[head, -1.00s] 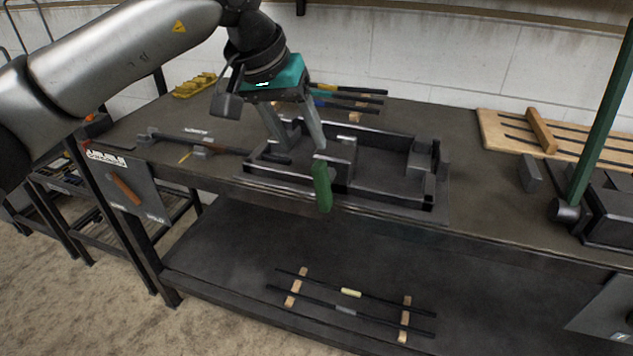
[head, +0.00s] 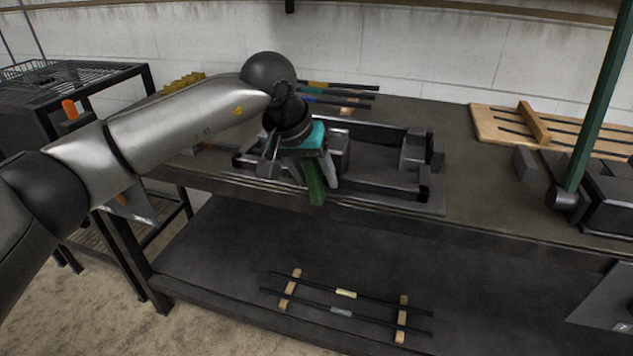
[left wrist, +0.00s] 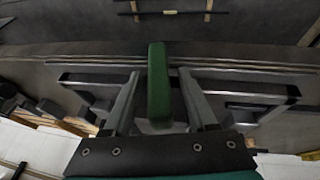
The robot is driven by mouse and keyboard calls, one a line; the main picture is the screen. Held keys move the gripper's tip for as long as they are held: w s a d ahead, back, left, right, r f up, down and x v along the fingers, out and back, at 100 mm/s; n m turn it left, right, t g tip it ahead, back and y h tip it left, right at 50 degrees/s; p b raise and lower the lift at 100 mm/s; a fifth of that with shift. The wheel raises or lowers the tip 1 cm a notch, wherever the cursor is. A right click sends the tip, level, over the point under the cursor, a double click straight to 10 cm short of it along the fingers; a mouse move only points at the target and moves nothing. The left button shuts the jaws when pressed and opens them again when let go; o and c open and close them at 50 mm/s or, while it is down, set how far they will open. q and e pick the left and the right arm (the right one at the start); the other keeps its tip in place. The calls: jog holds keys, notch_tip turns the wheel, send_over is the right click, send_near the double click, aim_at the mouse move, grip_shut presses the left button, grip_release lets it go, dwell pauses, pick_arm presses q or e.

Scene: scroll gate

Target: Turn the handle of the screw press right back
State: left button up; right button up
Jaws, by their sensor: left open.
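The screw press (head: 385,187) is a dark rectangular frame lying on the workbench near its front edge. Its green handle (head: 315,190) points down over the bench's front edge. In the left wrist view the handle (left wrist: 158,80) stands between the two fingers, with a visible gap on each side. My left gripper (head: 317,185) is open around the handle, its fingers pointing down; it also shows in the left wrist view (left wrist: 160,95). The gripper and wrist hide the left part of the press. My right gripper is not in view.
A wooden rack (head: 545,128) with dark rods lies at the back right. A green lever (head: 603,100) rises from a dark machine at the right. The lower shelf (head: 215,255) holds rods on wooden strips. A wire-topped stand (head: 70,75) is at the left.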

pick_arm(q)
jog(key=shift+w+d+f, duration=0.1)
jog(key=shift+w+f, duration=0.05)
jog(key=shift+f, duration=0.25)
grip_shut()
dwell(0.4)
